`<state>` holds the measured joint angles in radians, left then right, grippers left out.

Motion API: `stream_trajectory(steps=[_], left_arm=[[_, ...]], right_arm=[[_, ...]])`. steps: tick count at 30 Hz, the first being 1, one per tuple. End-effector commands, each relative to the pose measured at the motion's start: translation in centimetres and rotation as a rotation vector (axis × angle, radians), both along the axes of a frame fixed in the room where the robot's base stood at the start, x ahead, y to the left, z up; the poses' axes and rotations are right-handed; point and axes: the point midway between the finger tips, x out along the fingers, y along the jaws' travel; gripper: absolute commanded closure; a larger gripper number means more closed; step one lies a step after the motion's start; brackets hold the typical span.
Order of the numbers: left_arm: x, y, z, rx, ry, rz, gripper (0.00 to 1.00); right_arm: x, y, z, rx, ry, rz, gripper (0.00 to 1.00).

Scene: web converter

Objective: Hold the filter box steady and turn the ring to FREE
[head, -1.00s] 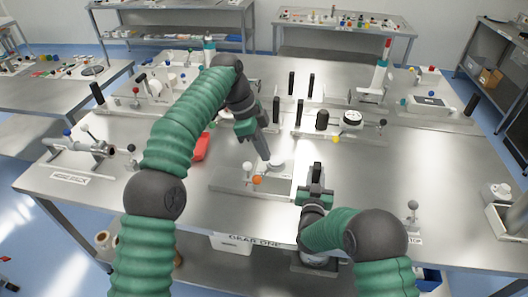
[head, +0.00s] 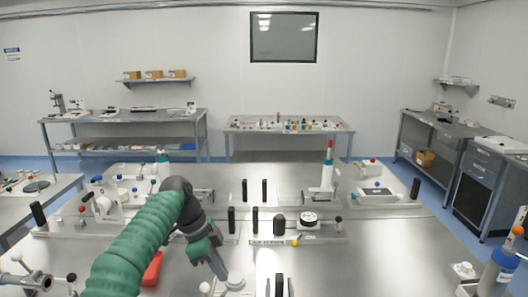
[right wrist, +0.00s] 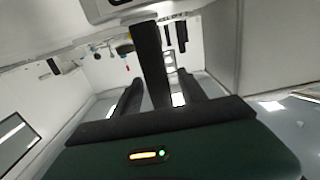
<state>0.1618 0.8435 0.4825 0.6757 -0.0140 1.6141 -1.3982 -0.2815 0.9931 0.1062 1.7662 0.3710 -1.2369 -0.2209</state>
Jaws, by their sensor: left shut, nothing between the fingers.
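I cannot make out for certain which fixture is the filter box, and no FREE mark is legible. In the head view a white round cap (head: 235,281) shows near the bottom edge; its base is cut off. My left gripper (head: 219,271) is shut and empty, its tip close beside the cap; contact cannot be told.
Behind the cap stands a fixture with black posts, a black knob (head: 279,224) and a round dial (head: 308,219). A red piece (head: 152,268) lies left of my left gripper.

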Motion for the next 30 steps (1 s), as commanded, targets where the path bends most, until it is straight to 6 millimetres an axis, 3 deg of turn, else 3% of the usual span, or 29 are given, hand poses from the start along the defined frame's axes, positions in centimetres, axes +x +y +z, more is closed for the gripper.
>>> stream_trajectory(steps=[8, 21, 30], left_arm=[[0.0, 0.0, 0.1, 0.0, 0.0, 0.0, 1.0], [0.0, 0.0, 0.0, 0.0, 0.0, 0.0, 1.0], [0.0, 0.0, 0.0, 0.0, 0.0, 0.0, 1.0]], right_arm=[[-0.7, 0.1, 0.1, 0.001, -0.002, 0.001, 0.51], [-10.6, 0.2, 0.0, 0.0, 0.001, 0.002, 0.51], [-11.9, 0.2, 0.0, 0.0, 0.0, 0.0, 0.51]])
